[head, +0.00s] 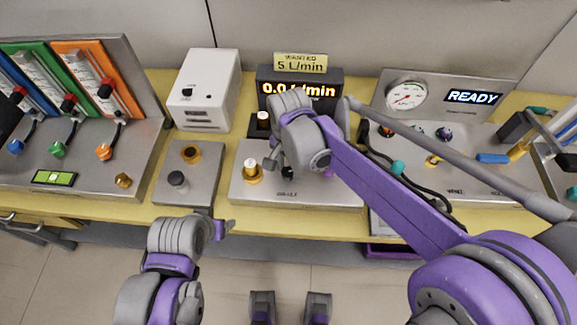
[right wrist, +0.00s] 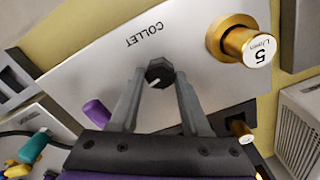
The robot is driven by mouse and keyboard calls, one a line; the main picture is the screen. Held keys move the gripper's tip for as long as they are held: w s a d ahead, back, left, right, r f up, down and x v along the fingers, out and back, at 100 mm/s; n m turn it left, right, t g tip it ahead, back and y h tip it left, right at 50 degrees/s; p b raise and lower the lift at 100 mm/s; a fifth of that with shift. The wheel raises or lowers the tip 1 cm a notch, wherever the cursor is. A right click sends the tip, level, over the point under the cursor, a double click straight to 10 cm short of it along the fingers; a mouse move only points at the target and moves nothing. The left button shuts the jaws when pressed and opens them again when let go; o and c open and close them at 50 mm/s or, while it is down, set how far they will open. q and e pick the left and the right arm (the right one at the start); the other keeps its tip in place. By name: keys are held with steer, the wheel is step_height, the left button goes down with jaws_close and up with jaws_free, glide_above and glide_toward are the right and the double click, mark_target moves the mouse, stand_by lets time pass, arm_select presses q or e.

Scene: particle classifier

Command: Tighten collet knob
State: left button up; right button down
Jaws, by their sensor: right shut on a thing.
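The collet knob (right wrist: 159,72) is a small black faceted knob with a white mark, beside the printed word COLLET on a grey metal plate (right wrist: 95,65). My right gripper (right wrist: 160,82) is shut on the knob, with one finger on each side of it. In the head view the right gripper (head: 279,165) is over the middle plate (head: 320,190), and its wrist hides much of the knob. My left gripper (head: 225,228) is low in front of the bench, away from the plate; its finger opening cannot be made out.
A gold post (head: 252,173) with a white 5 L/min cap stands left of the knob. A display (head: 299,90) behind reads 0.0 L/min. A white box (head: 203,90) stands at the back left. A gauge panel (head: 440,105) showing READY is at the right, behind my right arm.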

mark_target(289, 171)
steer(key=shift+m, duration=0.8)
steer(key=shift+c, duration=1.8)
jaws_free()
steer(key=shift+r, duration=0.15)
step_height(289, 171, up, 10)
steer(key=shift+r+p, duration=0.25)
steer(key=shift+p, duration=0.2)
